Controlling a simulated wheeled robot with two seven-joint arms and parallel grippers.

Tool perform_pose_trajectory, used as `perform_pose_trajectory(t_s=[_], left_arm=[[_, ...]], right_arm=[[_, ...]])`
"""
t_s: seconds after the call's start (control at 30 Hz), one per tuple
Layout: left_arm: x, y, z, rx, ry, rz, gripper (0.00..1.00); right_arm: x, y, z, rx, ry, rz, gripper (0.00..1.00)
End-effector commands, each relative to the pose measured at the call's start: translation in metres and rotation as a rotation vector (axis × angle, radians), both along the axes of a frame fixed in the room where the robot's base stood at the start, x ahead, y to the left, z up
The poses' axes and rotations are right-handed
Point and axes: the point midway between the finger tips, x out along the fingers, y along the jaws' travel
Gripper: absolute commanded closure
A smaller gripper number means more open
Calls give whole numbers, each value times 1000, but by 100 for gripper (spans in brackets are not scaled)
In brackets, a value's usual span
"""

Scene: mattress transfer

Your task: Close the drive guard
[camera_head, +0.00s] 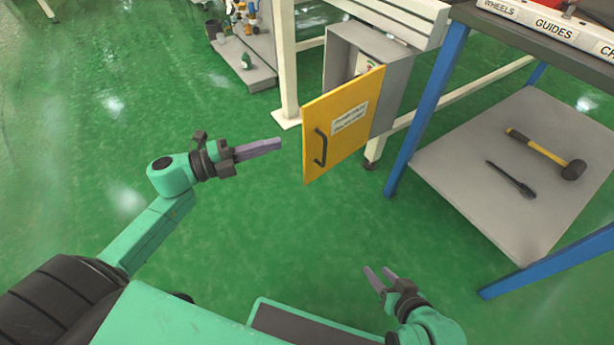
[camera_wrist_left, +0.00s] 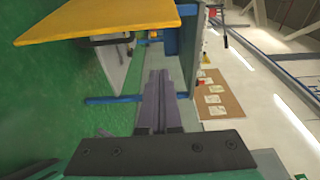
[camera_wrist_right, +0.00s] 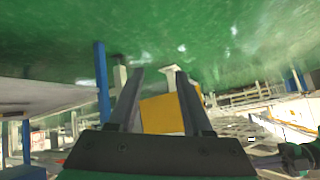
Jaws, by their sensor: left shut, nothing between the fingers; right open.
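The drive guard is a yellow door (camera_head: 349,118) with a black handle (camera_head: 320,147) and a white label. It stands swung open from a grey box (camera_head: 393,80) under the white frame. The door also shows in the left wrist view (camera_wrist_left: 110,18) and in the right wrist view (camera_wrist_right: 162,114). My left gripper (camera_head: 279,143) is shut and empty, just left of the door and its handle, apart from them. My right gripper (camera_head: 376,274) is open and empty, low in the head view, below and to the right of the door and well away from it.
A workbench with blue legs (camera_head: 428,110) stands at right. Its lower shelf (camera_head: 470,150) holds a mallet (camera_head: 545,152) and a dark tool (camera_head: 511,179). A white post (camera_head: 287,60) stands left of the box. The green floor (camera_head: 250,220) around the door is clear.

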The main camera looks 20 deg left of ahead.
Motion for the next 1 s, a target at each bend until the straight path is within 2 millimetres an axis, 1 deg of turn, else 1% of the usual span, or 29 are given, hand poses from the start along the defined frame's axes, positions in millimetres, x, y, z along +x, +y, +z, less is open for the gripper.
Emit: perform_pose_trajectory(t_s=[0.07, 0.17, 0.27, 0.6, 0.63, 0.7, 0.8, 1.0], left_arm=[[-3, -7, 2, 18, -22, -29, 100], [3, -14, 5, 17, -24, -31, 100], [14, -27, 5, 15, -24, -29, 100], [61, -85, 6, 11, -22, -26, 100], [65, -78, 2, 14, -20, -23, 100], [71, -66, 2, 15, -18, -21, 100], [78, -55, 3, 14, -17, -23, 100], [81, -49, 5, 12, -16, -24, 100]], right_arm=[[1, 3, 3, 13, -12, 1, 50], [1, 6, 5, 25, -28, 0, 50], [2, 11, 1, 53, -61, -5, 50], [0, 29, -5, 154, -181, -33, 50], [0, 30, -8, 165, -193, -37, 50], [-1, 33, -11, 188, -221, -46, 50], [0, 33, -15, 193, -230, -51, 50], [0, 33, -15, 194, -233, -52, 50]])
